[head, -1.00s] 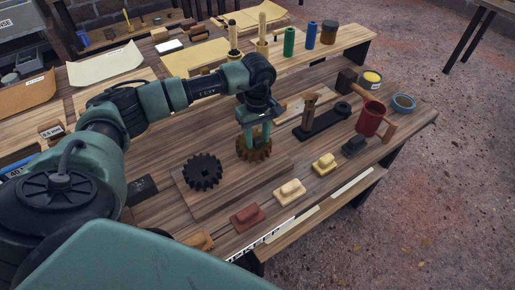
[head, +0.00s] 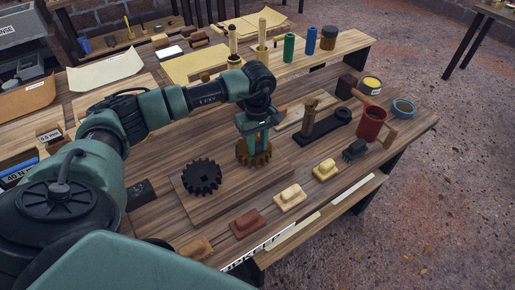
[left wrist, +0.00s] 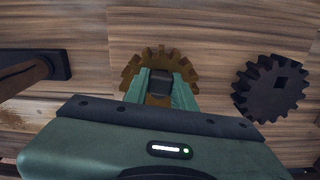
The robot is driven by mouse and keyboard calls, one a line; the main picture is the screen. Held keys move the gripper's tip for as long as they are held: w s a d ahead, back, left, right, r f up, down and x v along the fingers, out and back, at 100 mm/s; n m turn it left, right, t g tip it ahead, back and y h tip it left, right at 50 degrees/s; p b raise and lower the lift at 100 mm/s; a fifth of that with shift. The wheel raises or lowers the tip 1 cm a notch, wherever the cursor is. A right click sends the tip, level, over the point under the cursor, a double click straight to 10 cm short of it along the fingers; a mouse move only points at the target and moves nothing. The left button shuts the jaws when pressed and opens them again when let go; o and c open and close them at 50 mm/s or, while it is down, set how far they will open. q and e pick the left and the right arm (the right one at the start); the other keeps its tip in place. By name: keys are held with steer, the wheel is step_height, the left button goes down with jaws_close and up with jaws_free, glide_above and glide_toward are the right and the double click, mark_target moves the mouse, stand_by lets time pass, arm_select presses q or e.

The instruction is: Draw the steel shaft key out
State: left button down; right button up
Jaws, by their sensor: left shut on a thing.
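My left gripper (head: 254,143) points down over a brown toothed gear (head: 254,158) on a wooden board (head: 225,188). In the left wrist view its two green fingers are closed on a small dark block (left wrist: 160,82), which looks like the steel shaft key. The block sits over the middle of the brown gear (left wrist: 132,70). Its lower end, and whether it is still in the gear, I cannot see. A black gear with a square hole (head: 202,177) lies to the left on the same board, also in the left wrist view (left wrist: 272,88). My right gripper is out of view.
Several small blocks, including a dark red one (head: 247,223), line the front edge.

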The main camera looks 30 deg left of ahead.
mark_target(257, 144)
arm_select(q)
steer(key=shift+r, duration=0.6)
steer(key=shift+r, duration=0.1)
stand_by(0.3)
steer(key=shift+r+p, duration=1.75)
steer(key=shift+r, duration=1.1)
steer(key=shift+s+f, duration=0.1)
